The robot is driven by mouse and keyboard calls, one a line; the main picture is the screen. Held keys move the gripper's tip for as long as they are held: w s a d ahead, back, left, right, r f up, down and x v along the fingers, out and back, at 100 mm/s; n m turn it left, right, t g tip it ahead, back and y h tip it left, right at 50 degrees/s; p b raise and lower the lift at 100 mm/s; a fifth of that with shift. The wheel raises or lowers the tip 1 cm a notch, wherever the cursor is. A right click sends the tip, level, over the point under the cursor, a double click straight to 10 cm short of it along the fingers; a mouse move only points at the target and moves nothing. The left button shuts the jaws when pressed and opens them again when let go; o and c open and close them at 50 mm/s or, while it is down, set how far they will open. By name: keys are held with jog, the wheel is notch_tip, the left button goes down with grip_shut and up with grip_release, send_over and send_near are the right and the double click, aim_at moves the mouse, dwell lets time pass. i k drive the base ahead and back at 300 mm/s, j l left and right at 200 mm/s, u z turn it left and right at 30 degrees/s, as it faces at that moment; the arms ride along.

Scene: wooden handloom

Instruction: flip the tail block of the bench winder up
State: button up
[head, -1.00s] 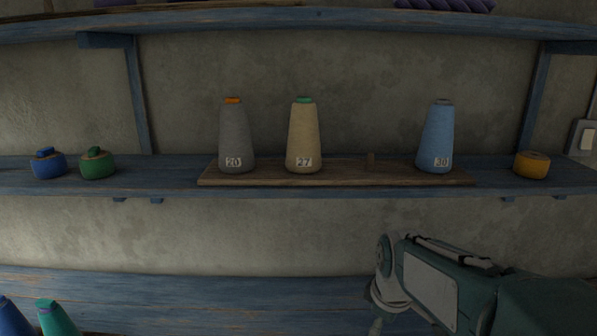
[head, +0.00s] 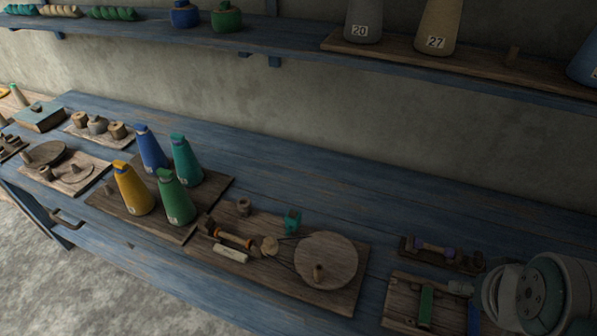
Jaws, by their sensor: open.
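The bench winder (head: 352,290) is a wooden board on the blue bench, at lower centre in the head view. A large round wheel (head: 326,258) with a peg handle lies at its right. A belt runs from the wheel to a small pulley (head: 269,247). An orange-banded spindle (head: 235,239) lies left of the pulley. A small dark block (head: 210,227) is at the spindle's left end and seems to be the tail block; whether it is up or down is too small to tell. My arm shows at lower right, but my gripper's fingers are out of view.
Cones in blue, teal, yellow and green (head: 175,198) stand on a board just left of the winder. A teal clamp (head: 292,221) stands at the winder's back edge. A bobbin rack (head: 440,254) and another board (head: 400,305) lie right. A shelf (head: 285,48) runs above.

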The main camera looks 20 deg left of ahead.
aim_at(206, 223)
jog(key=k+j+u, duration=0.2)
jog(key=u, duration=0.25)
jog(key=k+j+u, duration=0.15)
jog(key=j+u, duration=0.3)
